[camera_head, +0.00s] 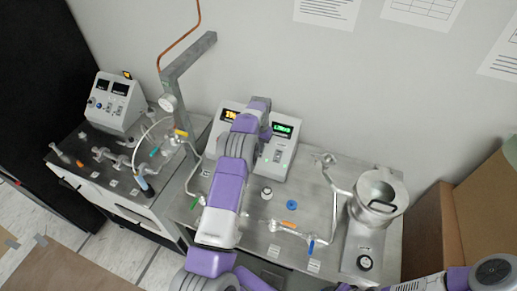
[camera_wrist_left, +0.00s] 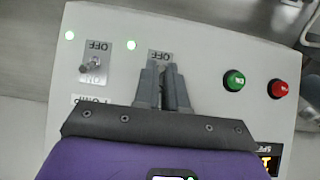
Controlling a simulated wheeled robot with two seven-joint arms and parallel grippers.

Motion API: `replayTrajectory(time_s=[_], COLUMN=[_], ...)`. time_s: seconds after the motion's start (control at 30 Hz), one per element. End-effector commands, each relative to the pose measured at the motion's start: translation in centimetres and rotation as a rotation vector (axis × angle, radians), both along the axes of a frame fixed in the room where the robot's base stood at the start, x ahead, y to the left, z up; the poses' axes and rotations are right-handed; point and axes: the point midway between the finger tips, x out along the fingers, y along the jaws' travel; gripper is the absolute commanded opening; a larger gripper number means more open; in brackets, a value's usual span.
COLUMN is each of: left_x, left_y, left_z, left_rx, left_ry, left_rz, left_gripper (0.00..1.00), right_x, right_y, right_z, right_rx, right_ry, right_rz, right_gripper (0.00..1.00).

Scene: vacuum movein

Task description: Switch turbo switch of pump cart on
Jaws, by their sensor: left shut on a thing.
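The control box (camera_head: 274,166) stands at the back of the right-hand cart (camera_head: 330,258), with an orange and a green display. My left arm crosses in front of it and hides much of its face. In the left wrist view, the box's panel (camera_wrist_left: 210,55) appears upside down. My left gripper (camera_wrist_left: 165,72) is shut over a switch below an OFF label (camera_wrist_left: 160,56). The fingers hide this switch, which I take for the turbo switch, and its name. Another toggle switch (camera_wrist_left: 84,67) with its own OFF label is uncovered to the left. My right gripper is not seen.
Green (camera_wrist_left: 234,80) and red (camera_wrist_left: 278,88) buttons sit right of the fingers; two green lamps are lit on the panel. A second cart with another control box (camera_head: 118,100) is left.

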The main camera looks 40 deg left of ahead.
Motion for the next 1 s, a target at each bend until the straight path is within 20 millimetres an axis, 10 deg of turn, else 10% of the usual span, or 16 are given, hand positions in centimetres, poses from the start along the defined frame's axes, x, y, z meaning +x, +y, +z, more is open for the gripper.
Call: replayTrajectory(time_s=[0.57,0.6,0.73,1.0], left_x=[0.04,0.05,0.05,0.07], left_y=[0.02,0.01,0.01,0.01], left_z=[0.11,0.11,0.11,0.22], left_rx=[-0.010,-0.010,-0.010,-0.009], left_ry=[0.041,0.041,0.041,0.040], left_rz=[0.001,0.001,0.001,0.001], left_gripper=[0.00,0.17,0.35,0.35], right_x=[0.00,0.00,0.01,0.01], right_y=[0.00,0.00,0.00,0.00], right_z=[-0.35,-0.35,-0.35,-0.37], right_rx=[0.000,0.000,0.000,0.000], right_ry=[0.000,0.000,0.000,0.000], right_rz=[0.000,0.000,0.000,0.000], right_gripper=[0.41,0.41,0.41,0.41])
